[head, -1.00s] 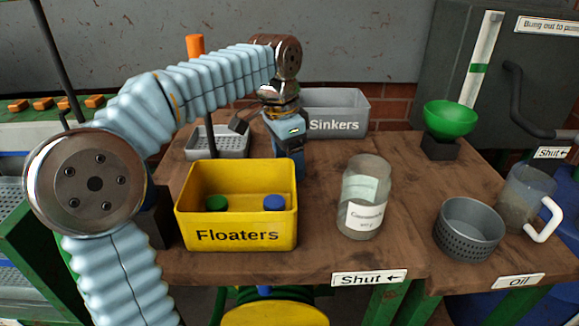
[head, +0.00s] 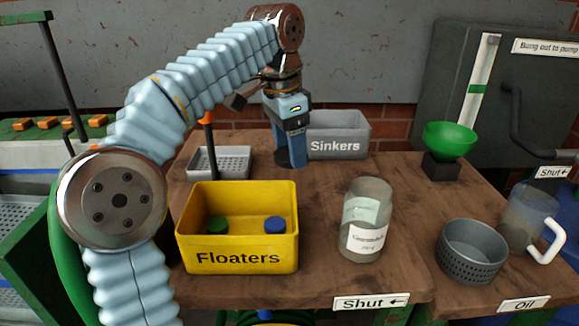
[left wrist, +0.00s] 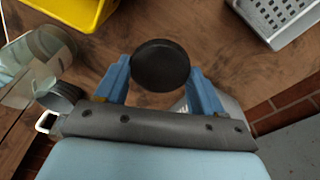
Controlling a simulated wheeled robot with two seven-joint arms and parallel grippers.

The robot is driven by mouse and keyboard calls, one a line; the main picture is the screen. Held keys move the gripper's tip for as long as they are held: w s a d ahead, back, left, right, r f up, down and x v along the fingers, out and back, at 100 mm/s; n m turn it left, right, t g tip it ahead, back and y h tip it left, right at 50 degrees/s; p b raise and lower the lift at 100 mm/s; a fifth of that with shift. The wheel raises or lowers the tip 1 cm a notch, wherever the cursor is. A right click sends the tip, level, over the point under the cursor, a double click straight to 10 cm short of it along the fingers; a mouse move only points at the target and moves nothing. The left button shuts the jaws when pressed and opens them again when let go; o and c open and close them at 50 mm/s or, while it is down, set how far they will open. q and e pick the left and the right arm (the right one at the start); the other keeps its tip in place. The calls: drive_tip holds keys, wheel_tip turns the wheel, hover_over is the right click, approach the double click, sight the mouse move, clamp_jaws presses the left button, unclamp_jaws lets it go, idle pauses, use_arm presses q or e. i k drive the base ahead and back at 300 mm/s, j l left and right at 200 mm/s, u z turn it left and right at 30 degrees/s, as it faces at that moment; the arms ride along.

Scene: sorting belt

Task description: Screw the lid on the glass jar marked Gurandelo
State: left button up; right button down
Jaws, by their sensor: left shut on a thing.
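A clear glass jar (head: 368,190) stands upright and open on the brown table, with a white label whose print is too blurred to read surely. It also shows at the left of the left wrist view (left wrist: 40,52). My left gripper (head: 291,150) is shut on a round dark lid (head: 291,160), above the table behind the yellow bin and to the left of the jar. In the left wrist view the black lid (left wrist: 160,62) sits between the two blue fingers. My right gripper is not in view.
The yellow Floaters bin (head: 237,257) holds a green and a blue cap. A grey Sinkers bin (head: 340,147) and a pale perforated tray (head: 222,163) stand behind. A grey perforated cup (head: 470,255), a handled jug (head: 527,220) and a green funnel (head: 450,138) are at right.

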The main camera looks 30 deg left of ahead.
sight(367, 205)
drive_tip(key=k+l, duration=0.8)
